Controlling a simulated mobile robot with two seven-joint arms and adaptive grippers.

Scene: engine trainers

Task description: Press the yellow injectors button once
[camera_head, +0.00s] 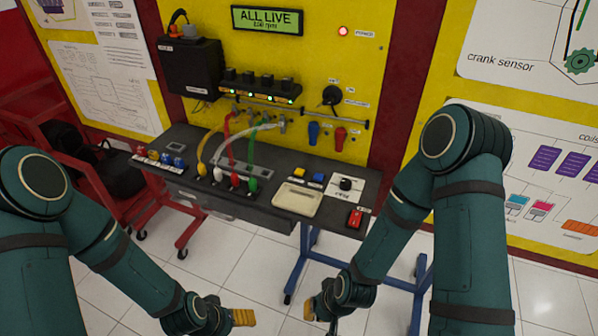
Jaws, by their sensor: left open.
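A yellow button (299,171) sits on the right part of the grey console shelf, left of a blue button (318,177). Another small yellow button (153,155) is in a row at the shelf's left end. Their labels are too small to read, so I cannot tell which is marked injectors. My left gripper (243,317) is low at the bottom middle, open, in front of and below the shelf and apart from both buttons. My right gripper (312,308) is to its right, also below the shelf; its finger gap does not show clearly.
The grey shelf (262,212) carries coloured cables, a cream box (297,199), a black knob (346,183) and a red switch (355,217). A yellow panel behind has a display (267,20) reading ALL LIVE. A red frame (150,208) stands left.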

